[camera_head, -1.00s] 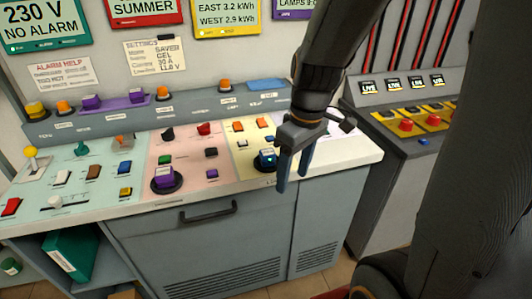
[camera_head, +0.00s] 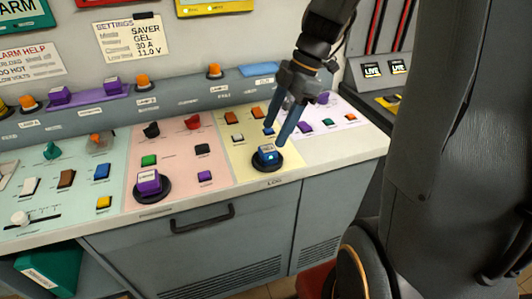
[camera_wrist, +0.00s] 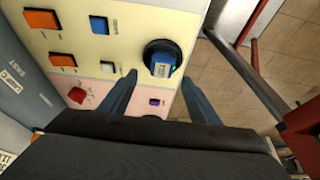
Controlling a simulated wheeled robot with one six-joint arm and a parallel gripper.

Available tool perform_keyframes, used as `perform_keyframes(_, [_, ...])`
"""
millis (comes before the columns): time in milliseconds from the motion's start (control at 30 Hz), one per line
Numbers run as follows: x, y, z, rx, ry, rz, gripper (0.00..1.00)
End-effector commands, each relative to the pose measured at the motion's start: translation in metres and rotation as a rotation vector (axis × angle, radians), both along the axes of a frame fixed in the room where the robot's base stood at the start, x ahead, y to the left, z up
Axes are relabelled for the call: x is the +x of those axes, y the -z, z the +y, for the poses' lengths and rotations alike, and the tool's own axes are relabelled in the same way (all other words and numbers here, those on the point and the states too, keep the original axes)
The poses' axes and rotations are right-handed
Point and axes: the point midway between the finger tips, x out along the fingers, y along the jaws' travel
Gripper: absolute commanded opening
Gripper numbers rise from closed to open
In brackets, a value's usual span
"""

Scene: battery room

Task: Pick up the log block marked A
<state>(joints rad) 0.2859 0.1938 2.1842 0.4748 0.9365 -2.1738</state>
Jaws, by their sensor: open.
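A blue block (camera_head: 267,152) sits in a round black holder (camera_head: 279,163) on the yellow panel near the counter's front edge. Small marks show on its pale top, but I cannot read an A. In the wrist view the blue block (camera_wrist: 161,65) lies just beyond and between my fingertips. My gripper (camera_head: 275,142) is open and empty, pointing down with its tips close to this block; I cannot tell if they touch it. A purple block (camera_head: 149,182) with a pale top sits in a similar black holder on the pink panel. Its mark is also unreadable.
Small coloured buttons and knobs cover the counter panels, including a red knob (camera_head: 193,122) and an orange button (camera_head: 257,112). Purple blocks (camera_head: 113,84) and orange buttons stand along the back ledge. A drawer handle (camera_head: 203,219) juts out below the counter.

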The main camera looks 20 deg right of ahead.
Motion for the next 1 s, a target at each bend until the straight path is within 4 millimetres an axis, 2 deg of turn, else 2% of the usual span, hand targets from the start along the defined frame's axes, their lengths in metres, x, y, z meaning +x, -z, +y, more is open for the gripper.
perform_keyframes(400, [-0.004,0.047,0.014,0.001,0.001,0.004,0.56])
perform_keyframes(733, [-0.003,0.054,0.018,-0.001,-0.001,0.001,0.56])
perform_keyframes(767, [-0.003,0.054,0.018,-0.001,-0.001,0.001,0.53])
perform_keyframes(1000, [-0.003,0.054,0.018,-0.001,-0.001,0.001,0.12])
